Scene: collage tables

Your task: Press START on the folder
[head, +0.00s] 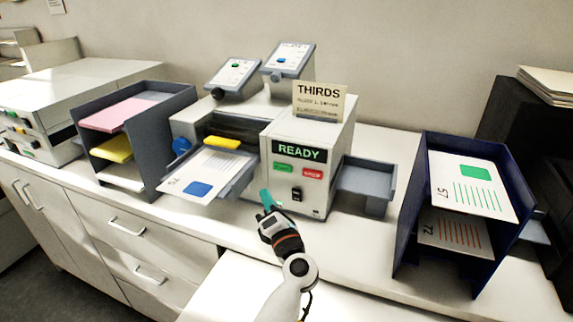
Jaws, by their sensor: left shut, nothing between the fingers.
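The folder (335,142) is a pale box-shaped machine on the counter, with a lit READY display (299,152) in green letters. Below the display are a green button (283,167), its small label hard to read, and a red button (312,173). A black rocker switch (297,193) sits lower on the same face. My left gripper (266,199) is shut and empty, its teal fingertips just below and left of the green button, seemingly apart from it. A printed sheet with a blue square (199,188) lies on the folder's left tray. My right gripper is not in view.
A THIRDS card (319,100) stands on the folder. A grey exit tray (367,180) juts out right. A dark sorter (150,140) with coloured paper stands left, a blue rack (408,215) with printed sheets right. The counter front is clear beside my arm.

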